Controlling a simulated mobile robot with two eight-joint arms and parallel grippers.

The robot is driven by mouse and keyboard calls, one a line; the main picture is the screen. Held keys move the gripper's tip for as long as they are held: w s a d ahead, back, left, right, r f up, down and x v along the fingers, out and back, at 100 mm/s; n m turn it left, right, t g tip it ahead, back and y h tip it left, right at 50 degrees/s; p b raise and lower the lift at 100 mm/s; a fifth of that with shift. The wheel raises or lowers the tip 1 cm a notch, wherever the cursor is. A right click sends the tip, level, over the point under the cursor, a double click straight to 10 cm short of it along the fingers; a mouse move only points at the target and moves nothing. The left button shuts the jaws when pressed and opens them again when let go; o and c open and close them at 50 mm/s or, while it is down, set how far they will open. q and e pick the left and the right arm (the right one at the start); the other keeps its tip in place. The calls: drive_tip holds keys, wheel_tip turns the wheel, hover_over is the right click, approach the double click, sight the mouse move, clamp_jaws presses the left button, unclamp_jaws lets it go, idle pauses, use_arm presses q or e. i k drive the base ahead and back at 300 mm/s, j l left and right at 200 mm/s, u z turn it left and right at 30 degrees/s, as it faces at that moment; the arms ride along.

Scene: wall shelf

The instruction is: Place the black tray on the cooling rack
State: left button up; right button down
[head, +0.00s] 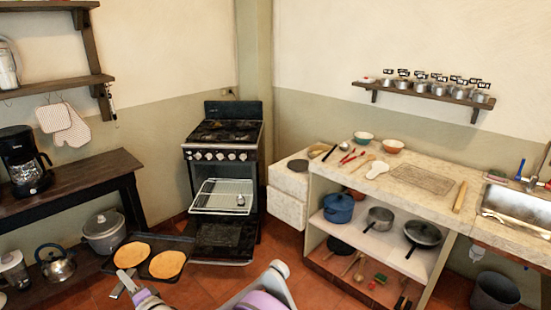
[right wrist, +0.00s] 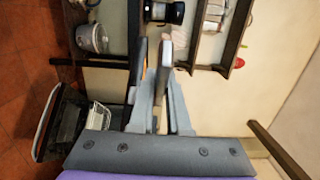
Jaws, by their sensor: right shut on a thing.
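The black tray (head: 192,241) carries two round, flat, orange-brown breads (head: 134,254). It is held in the air at the lower left of the head view, in front of the open oven. My right gripper (head: 124,282) is shut on the tray's near edge. The right wrist view shows its grey fingers (right wrist: 152,85) close together, with a dark, thin edge beside them that looks like the tray edge-on. The cooling rack (head: 421,179), a flat wire grid, lies bare on the counter at the right, well away from the tray. My left gripper is not in view.
The stove's oven door (head: 222,240) hangs open with a wire shelf (head: 222,196) pulled out. The counter (head: 376,186) holds bowls, red utensils and a rolling pin (head: 460,197) right of the rack. A large pot (head: 104,232) and kettle (head: 56,266) stand left of the tray.

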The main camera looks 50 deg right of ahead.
sight(422, 177)
drive_tip(key=l+z, duration=0.4)
drive_tip(key=l, duration=0.35)
drive_tip(key=l+z, duration=0.35)
drive_tip(key=l, duration=0.4)
drive_tip(key=i+l, duration=0.1)
drive_tip(key=l, duration=1)
drive_tip(key=i+l+z, duration=0.1)
drive_tip(key=l, duration=0.4)
drive_tip(key=i+l, duration=0.15)
drive_tip(key=l, duration=0.4)
drive_tip(key=i+l, duration=0.1)
drive_tip(key=l, duration=0.4)
drive_tip(key=l+z, duration=0.05)
